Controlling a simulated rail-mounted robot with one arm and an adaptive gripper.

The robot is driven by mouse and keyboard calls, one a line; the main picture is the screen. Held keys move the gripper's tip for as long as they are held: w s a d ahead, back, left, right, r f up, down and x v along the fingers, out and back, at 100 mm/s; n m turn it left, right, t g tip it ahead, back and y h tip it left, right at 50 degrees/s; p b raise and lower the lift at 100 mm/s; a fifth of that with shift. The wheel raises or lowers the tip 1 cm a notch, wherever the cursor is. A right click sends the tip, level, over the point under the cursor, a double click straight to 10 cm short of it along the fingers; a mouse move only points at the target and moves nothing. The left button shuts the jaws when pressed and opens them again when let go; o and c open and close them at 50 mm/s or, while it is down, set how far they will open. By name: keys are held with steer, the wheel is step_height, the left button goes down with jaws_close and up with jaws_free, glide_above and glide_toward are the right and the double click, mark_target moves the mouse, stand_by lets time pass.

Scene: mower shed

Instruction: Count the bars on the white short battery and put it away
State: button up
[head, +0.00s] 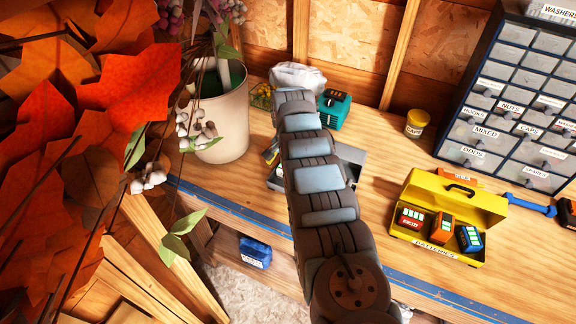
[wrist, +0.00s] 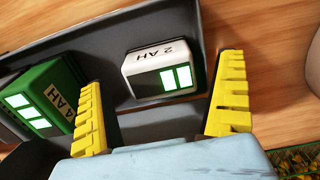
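The white short battery (wrist: 150,62), marked 2 AH, lies in a dark grey tray (wrist: 100,38) in the wrist view. Two lit bars show at the right of its dark display. My gripper (wrist: 163,76) is open, with one yellow finger to the left of the battery and one to the right. Gaps show between the fingers and the battery. In the head view my arm hides the gripper and the white battery; part of the grey tray (head: 350,163) shows beside the arm.
A green 4 AH battery (wrist: 38,100) sits left of the fingers. A yellow open box (head: 410,236) labelled BATTERIES holds a red, an orange and a blue battery. A teal device (head: 334,110), a CAPS jar (head: 416,124) and a drawer cabinet (head: 480,132) stand behind. A potted plant (head: 222,115) is left.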

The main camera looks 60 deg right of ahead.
steer(key=shift+a+f, duration=0.25)
steer(key=shift+a, duration=0.1)
